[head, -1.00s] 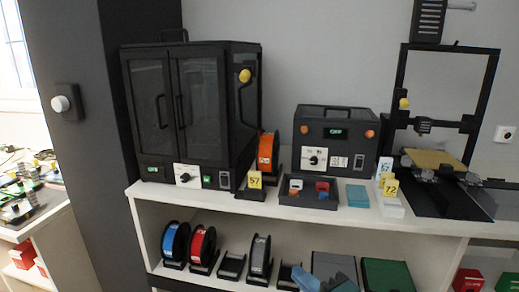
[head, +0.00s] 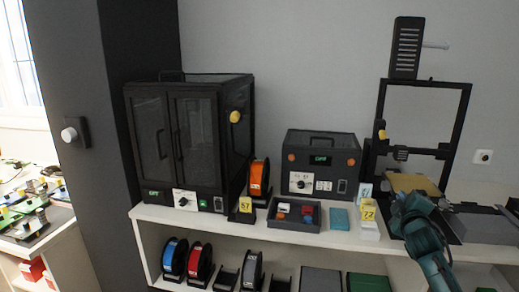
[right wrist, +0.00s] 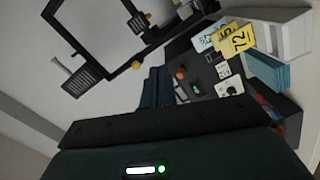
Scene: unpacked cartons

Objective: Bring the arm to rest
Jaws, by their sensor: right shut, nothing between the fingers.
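My right arm, teal, comes in from the bottom right of the head view. Its gripper (head: 400,202) is in front of the open-frame printer (head: 461,130), overlapping its bed area in the picture. I cannot tell how far apart they are. In the right wrist view, two dark fingers (right wrist: 157,86) lie close together, with nothing seen between them. My left gripper is not in view.
The white shelf (head: 270,236) holds a black cabinet (head: 150,130), a black control box (head: 322,147), an orange spool (head: 259,178), a tray (head: 293,224), a teal block (head: 339,219) and a yellow 72 tag (head: 368,210). Blue (head: 174,257) and red (head: 199,261) spools stand below. A dark pillar (head: 75,190) is left.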

